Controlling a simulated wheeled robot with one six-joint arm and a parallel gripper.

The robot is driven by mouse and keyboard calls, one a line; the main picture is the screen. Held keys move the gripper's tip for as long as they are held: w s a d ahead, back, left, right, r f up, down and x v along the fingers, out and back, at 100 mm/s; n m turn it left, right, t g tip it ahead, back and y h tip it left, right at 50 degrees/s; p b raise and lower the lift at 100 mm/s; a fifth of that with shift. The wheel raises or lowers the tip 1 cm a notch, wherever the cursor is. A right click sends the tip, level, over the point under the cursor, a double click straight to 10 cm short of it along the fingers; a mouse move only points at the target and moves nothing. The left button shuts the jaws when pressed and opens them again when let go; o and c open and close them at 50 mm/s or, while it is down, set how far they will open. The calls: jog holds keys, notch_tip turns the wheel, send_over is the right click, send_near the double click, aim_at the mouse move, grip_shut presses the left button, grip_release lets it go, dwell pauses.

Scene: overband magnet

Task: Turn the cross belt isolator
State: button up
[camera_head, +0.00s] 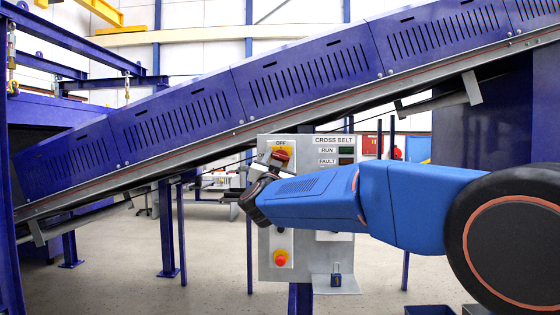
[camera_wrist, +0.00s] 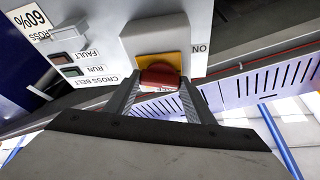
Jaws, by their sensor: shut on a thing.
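The cross belt isolator is a red knob (camera_head: 282,152) on a yellow plate marked OFF above, at the top left of the grey control panel (camera_head: 310,259). In the wrist view the red knob (camera_wrist: 160,75) sits in front of its yellow plate, with the word ON to its right. My gripper (camera_wrist: 160,88) has one finger on each side of the knob and is shut on it. In the head view my gripper (camera_head: 272,162) reaches the knob from below left, and my arm covers the middle of the panel. The knob's exact angle is hard to tell.
RUN (camera_head: 346,150) and FAULT (camera_head: 346,161) lamps look dark. A red button (camera_head: 281,261) sits lower on the panel. A padlock (camera_head: 336,275) stands on a small shelf. A blue inclined conveyor (camera_head: 300,80) passes close behind and above. Open floor lies left.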

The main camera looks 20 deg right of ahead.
jog(key=m+g+h, duration=0.1)
jog(key=m, duration=0.1)
jog(key=m+h, duration=0.1)
jog(key=m, duration=0.2)
jog(key=shift+a+g, duration=0.15)
jog(key=shift+g, duration=0.25)
jog(key=m+g, duration=0.1)
jog(key=m, duration=0.1)
jog(key=m+g+h, duration=0.1)
jog(key=m, duration=0.2)
jog(key=shift+r, duration=0.15)
jog(key=m+g, duration=0.1)
jog(key=m, duration=0.2)
jog(key=m+g, duration=0.1)
jog(key=m, duration=0.3)
jog(key=shift+r+g, duration=0.1)
jog(key=shift+g, duration=0.2)
jog(key=shift+y, duration=0.3)
jog(key=o, duration=1.1)
jog(key=shift+c, duration=0.2)
jog(key=v, duration=1.7)
jog(key=shift+a, duration=0.2)
